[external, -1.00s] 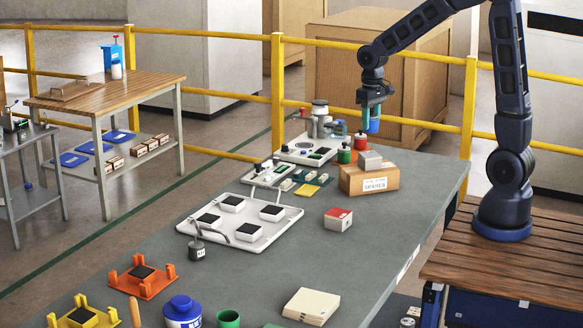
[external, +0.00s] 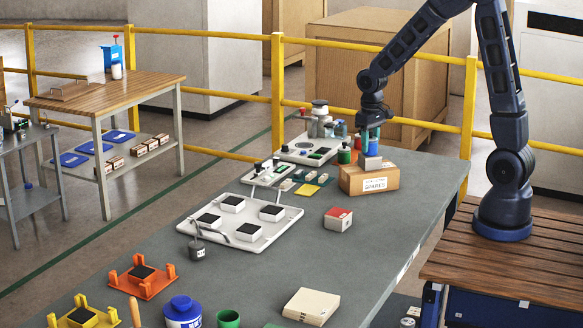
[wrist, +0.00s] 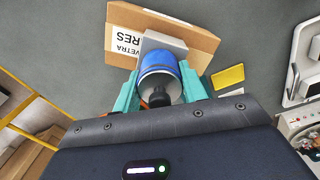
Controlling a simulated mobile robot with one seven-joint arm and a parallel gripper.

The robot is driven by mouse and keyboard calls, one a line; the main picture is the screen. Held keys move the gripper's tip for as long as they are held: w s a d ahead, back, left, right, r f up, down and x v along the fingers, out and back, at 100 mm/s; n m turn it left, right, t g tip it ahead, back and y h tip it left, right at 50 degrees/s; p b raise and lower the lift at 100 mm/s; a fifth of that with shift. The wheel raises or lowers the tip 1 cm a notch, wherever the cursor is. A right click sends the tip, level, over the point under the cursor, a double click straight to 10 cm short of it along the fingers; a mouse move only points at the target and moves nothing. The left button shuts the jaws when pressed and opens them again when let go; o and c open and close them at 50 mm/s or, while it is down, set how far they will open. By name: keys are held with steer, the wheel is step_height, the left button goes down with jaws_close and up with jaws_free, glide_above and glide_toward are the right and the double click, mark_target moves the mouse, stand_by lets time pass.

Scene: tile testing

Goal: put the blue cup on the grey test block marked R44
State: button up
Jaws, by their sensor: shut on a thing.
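The blue cup (external: 373,148) is held between the teal fingers of my gripper (external: 368,141). The grey block (external: 370,161) lies on top of a cardboard box marked SPARES (external: 375,184). The cup is right over the block, at or just above its top; I cannot tell whether they touch. The block (wrist: 163,41) is partly hidden behind the cup in the wrist view, and no R44 marking is readable on it.
A green container (external: 344,154) and a red-topped item stand close left of the box. A white tray (external: 285,226) with black-topped blocks and a red-topped block (external: 338,219) stand nearer the front. The table right of the box is clear.

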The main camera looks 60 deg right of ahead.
steer(key=shift+f, duration=0.1)
steer(key=o, duration=1.1)
